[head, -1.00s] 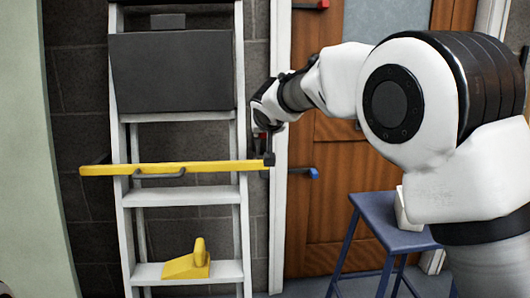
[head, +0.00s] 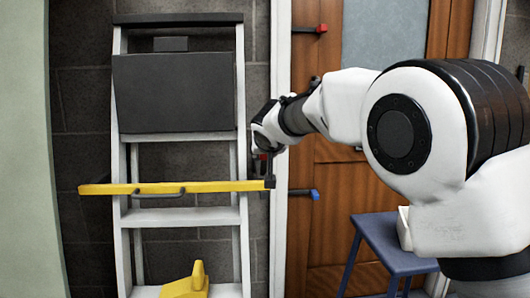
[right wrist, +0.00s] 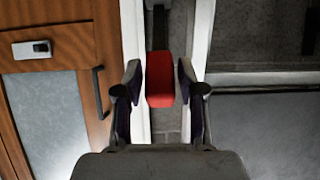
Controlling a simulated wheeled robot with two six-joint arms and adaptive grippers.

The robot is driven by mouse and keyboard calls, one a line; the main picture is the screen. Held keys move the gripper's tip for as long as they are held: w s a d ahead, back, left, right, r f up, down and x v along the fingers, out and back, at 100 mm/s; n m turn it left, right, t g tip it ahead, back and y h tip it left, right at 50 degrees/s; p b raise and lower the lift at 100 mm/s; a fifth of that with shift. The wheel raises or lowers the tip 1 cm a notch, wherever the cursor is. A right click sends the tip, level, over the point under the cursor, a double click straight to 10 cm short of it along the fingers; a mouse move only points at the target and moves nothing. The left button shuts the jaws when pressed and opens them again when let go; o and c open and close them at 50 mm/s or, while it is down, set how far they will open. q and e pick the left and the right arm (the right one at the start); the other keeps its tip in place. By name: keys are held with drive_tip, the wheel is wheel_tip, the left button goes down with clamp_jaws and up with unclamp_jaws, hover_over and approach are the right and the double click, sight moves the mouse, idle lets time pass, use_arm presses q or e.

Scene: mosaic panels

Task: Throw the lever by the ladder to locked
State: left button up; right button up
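The lever's red handle (right wrist: 160,80) shows in the right wrist view, between the two fingers of my right gripper (right wrist: 160,88). The fingers are apart, one on each side, with a small gap visible on both sides. In the head view my right gripper (head: 264,158) is beside the ladder's (head: 122,215) right rail, at the door frame. Only a bit of red shows there; the fingers and most of the lever are hidden or too small to make out. The lever's position marks cannot be read. My left gripper is not in view.
A yellow bar (head: 215,186) with a dark end crosses the ladder just below my gripper. A wooden door (head: 330,240) at right has red-tipped (head: 321,29) and blue-tipped (head: 315,195) handles. A blue stool (head: 385,240) stands before it. A yellow object (head: 185,288) sits on a lower step.

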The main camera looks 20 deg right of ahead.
drive_tip(key=v, duration=1.1)
drive_tip(key=shift+s, duration=0.2)
drive_tip(key=shift+r, duration=0.1)
